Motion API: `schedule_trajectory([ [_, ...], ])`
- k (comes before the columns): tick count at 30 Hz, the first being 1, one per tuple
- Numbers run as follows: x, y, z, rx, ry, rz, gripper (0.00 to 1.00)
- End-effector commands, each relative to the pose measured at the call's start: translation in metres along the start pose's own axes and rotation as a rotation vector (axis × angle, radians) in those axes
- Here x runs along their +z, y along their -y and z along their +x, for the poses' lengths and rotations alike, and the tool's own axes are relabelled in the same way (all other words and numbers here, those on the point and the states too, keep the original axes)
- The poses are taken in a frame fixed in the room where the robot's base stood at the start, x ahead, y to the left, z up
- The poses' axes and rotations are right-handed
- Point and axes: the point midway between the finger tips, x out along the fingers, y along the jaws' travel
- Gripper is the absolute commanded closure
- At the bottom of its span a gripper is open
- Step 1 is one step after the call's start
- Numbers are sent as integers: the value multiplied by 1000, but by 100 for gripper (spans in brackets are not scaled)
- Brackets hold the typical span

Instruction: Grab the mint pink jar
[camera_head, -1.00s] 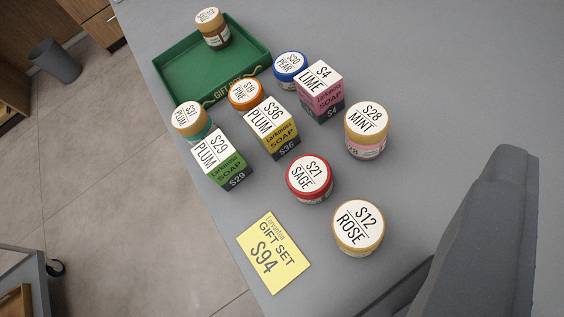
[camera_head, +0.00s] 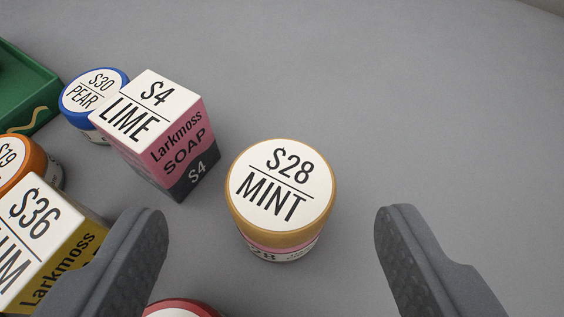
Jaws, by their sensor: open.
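The mint jar (camera_head: 281,192) stands upright on the grey counter near the middle of the view. It has a gold-tan lid with a white "$28 MINT" label and a pink band below it. My gripper (camera_head: 270,225) is open and empty. One finger is at the lower left and the other at the lower right, with the jar ahead and between them in the picture. Neither finger appears to touch the jar.
The pink lime soap box (camera_head: 170,145) stands close to the jar's left. The blue-lidded pear jar (camera_head: 93,95), the orange-lidded jar (camera_head: 22,160), the yellow plum soap box (camera_head: 62,250) and the green tray (camera_head: 25,85) are farther left. A red lid (camera_head: 180,309) shows at the bottom edge. The counter right of the jar is clear.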

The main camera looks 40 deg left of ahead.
Motion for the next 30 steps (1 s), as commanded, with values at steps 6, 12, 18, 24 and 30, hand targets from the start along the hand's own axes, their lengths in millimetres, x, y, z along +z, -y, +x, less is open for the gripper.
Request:
schedule_trajectory([
  [6, 1, -1, 8, 0, 0, 1, 36],
  [12, 2, -4, 26, 1, -5, -1, 36],
  [18, 5, -7, 52, 0, -1, 0, 36],
  [24, 3, -7, 58, 1, -1, 0, 36],
  [30, 3, -7, 57, 1, -1, 0, 63],
])
